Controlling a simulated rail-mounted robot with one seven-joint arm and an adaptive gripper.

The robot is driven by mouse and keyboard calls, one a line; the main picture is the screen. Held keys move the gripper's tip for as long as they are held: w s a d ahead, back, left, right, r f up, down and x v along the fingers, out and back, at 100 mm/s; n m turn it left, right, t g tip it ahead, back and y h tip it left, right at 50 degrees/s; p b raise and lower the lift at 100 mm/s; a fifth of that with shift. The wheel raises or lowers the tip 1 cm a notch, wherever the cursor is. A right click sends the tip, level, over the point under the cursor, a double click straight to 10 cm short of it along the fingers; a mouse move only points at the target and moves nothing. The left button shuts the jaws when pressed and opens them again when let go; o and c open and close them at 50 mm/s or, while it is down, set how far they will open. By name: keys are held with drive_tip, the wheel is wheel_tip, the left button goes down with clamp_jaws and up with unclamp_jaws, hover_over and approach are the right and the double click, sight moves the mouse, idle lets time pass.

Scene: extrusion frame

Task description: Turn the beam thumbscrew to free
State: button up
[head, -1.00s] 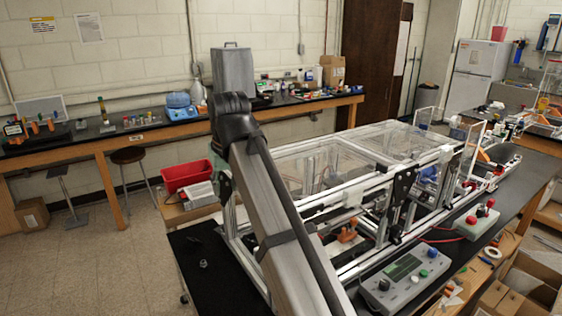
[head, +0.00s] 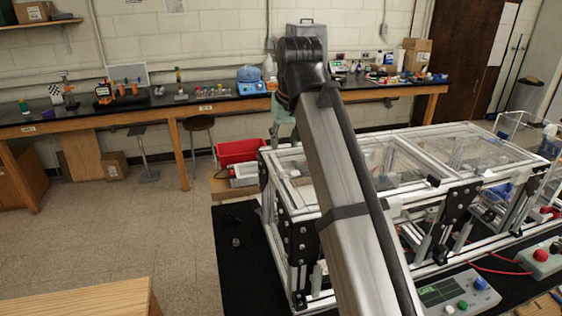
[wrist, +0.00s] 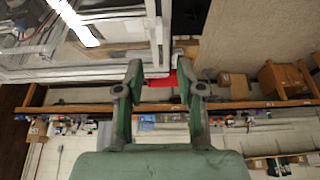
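The metal extrusion frame (head: 345,222) with clear panels stands on the black bench at the right of the head view, partly behind my arm. I cannot make out the beam thumbscrew in either view. My gripper (wrist: 160,70) shows in the wrist view with its two green fingers apart and nothing between them. It is not touching anything I can see. The frame's rails (wrist: 158,35) show at the top left of the wrist view, past the fingertips. In the head view my arm hides most of the gripper.
A red bin (head: 240,152) stands beyond the frame's left end. A control box (head: 460,296) with a screen and buttons sits at the front right. A wooden table corner (head: 90,297) is at the lower left. Open floor (head: 130,230) lies left of the black bench.

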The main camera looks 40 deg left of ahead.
sight(280, 168)
drive_tip(key=p+x, duration=0.3)
drive_tip(key=x, duration=0.7)
drive_tip(key=shift+w+f, duration=0.1)
drive_tip(key=shift+f, duration=0.3)
clamp_jaws()
